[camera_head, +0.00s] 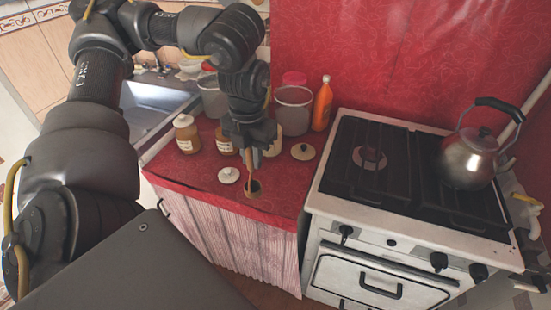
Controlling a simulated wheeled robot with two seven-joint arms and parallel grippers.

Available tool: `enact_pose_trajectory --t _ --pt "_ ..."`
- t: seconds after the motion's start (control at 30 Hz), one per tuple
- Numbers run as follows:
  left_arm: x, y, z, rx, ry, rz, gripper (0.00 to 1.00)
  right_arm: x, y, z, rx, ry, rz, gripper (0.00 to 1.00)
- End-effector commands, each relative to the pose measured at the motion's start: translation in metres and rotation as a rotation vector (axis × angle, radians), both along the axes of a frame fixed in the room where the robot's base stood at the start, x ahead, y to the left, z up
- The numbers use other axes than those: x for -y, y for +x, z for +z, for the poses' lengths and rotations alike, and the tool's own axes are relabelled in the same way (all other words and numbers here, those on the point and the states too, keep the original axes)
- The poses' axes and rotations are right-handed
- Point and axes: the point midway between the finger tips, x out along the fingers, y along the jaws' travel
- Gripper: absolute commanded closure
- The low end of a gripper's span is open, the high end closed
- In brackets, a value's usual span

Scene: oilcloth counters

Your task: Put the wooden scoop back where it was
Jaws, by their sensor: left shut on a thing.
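My left gripper (249,148) points down over the red counter and is shut on the wooden scoop (250,168). The scoop hangs below the fingers with its thin handle roughly upright. A small round brown shape with a dark middle shows at its lower end, near the counter's front edge. I take this for the scoop's bowl, and cannot tell whether it touches the cloth. The fingers hide the top of the handle. My right gripper is not in view.
Labelled jars (187,134) stand behind and left of the gripper. A white lid (229,175) and a tan lid (303,151) lie nearby. Grey canisters (293,108) and an orange bottle (322,104) stand at the back. The stove (345,190) with a kettle (468,160) is right; a sink (150,108) is left.

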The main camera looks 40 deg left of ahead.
Motion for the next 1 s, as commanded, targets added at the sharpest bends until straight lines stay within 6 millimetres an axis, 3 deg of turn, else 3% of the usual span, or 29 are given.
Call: enact_pose_trajectory --t 0.2,0.33,0.67,0.7,0.9,1.0 --pt "-0.002 -0.002 -0.002 0.000 -0.001 -0.057 1.00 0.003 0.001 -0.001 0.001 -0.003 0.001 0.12" --pt "-0.005 0.009 -0.007 -0.001 -0.001 -0.053 1.00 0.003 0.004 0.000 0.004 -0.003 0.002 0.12" --pt "-0.026 0.087 -0.045 -0.004 -0.001 -0.049 1.00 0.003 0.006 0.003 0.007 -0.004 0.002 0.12" --pt "-0.027 0.094 -0.056 -0.006 -0.001 -0.050 1.00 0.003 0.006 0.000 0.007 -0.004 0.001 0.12" --pt "-0.034 0.119 -0.087 -0.003 -0.001 -0.052 1.00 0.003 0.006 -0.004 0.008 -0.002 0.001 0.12" --pt "-0.036 0.126 -0.093 0.000 -0.001 -0.054 1.00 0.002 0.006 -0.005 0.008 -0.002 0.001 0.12"
